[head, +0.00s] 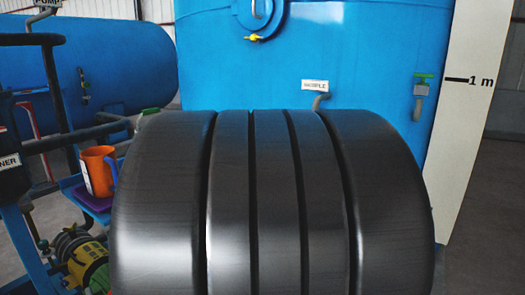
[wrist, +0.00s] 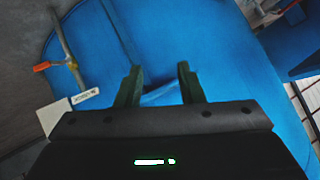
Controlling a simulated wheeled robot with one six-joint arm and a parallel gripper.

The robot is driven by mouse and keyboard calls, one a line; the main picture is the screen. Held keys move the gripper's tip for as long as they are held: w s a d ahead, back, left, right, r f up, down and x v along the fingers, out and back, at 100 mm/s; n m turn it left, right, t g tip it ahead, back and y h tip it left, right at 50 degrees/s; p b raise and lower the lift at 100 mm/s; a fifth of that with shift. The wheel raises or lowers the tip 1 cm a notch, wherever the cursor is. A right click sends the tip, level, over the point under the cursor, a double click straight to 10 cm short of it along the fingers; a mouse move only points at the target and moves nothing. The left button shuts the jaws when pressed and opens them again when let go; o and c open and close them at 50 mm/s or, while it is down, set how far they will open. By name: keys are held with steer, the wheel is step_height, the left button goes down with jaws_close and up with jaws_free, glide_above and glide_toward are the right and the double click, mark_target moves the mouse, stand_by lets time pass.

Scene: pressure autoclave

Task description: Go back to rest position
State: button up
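My gripper (wrist: 160,70) shows in the wrist view with its two dark green fingers apart and nothing held between them. Behind the fingers is the blue surface of a tank (wrist: 110,38); I cannot tell how far the fingertips are from it. In the head view the big upright blue tank (head: 330,60) stands in the middle. A dark ridged body, which looks like part of my own arm, covers its lower part. The gripper itself is not visible in the head view.
In the head view, an orange cup (head: 98,170) stands on a purple tray (head: 92,203) at left, above a yellow pump (head: 88,268). A SAMPLE label (head: 315,86) and green-handled valve (head: 422,90) are on the tank. In the wrist view, an orange-handled pipe (wrist: 65,48) shows left.

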steer(key=shift+w+d+r+t, duration=0.2)
steer(key=shift+w+r, duration=0.15)
steer(key=shift+r, duration=0.3)
steer(key=shift+w+d+r+t, duration=0.1)
steer(key=shift+w+r+t, duration=0.2)
steer(key=shift+r, duration=0.35)
